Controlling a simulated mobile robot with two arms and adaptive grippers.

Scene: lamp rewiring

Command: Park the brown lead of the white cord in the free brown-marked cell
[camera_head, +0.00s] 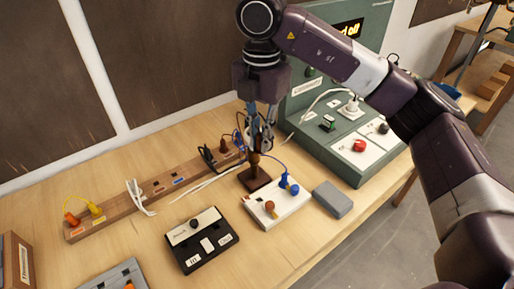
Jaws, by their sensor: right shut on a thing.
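My right gripper (262,138) points down over the right end of the wooden rail, shut on what looks like the brown lead (254,159); the fingers hide much of it. Below it is a dark brown square base (255,179); I cannot tell whether they touch. The white cord (207,184) runs along the rail's front toward the gripper. The wooden rail (112,215) has cells with orange and blue marks. It holds yellow and orange leads (84,212) at left, white leads (138,192) and dark plugs (222,145) at right. My left gripper is not in view.
A white block (265,217) with blue and brown knobs stands just in front of the gripper, beside a grey block (333,199). A black box (202,252) lies front left. A green console (330,150) stands close on the right.

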